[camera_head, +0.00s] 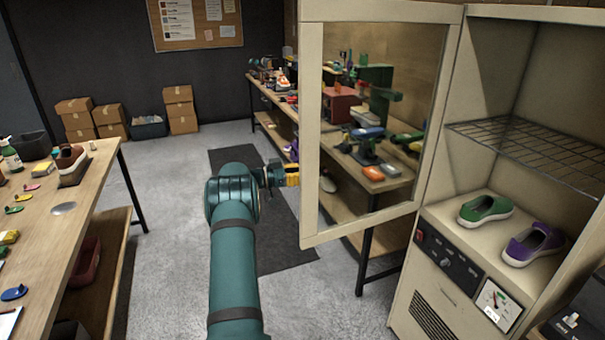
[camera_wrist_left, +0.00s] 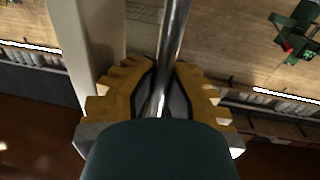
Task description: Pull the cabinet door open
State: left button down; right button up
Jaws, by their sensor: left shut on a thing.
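The cabinet door (camera_head: 310,120) is a cream frame around a glass pane. It stands swung well open from the cabinet (camera_head: 432,210), with its hinged side at the cabinet's left edge. The cream door frame (camera_wrist_left: 75,45) runs beside the fingers there. My right gripper is in neither view.
Inside the cabinet are a wire shelf (camera_head: 525,145), a green shoe (camera_head: 485,208) and a purple shoe (camera_head: 533,243). A wooden workbench (camera_head: 75,190) stands at left, and a tool-covered bench (camera_head: 395,185) behind the door. Grey floor (camera_head: 170,215) lies clear between.

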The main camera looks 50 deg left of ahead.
pick_arm(q)
jog(key=shift+a+f, duration=0.15)
jog(key=shift+a, duration=0.35)
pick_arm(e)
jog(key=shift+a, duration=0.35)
pick_arm(q)
jog(key=c, duration=1.1)
grip_release()
jog(key=shift+s, duration=0.1)
jog(key=shift+o, duration=0.5)
jog(key=shift+s+a, duration=0.1)
jog(key=v, duration=1.2)
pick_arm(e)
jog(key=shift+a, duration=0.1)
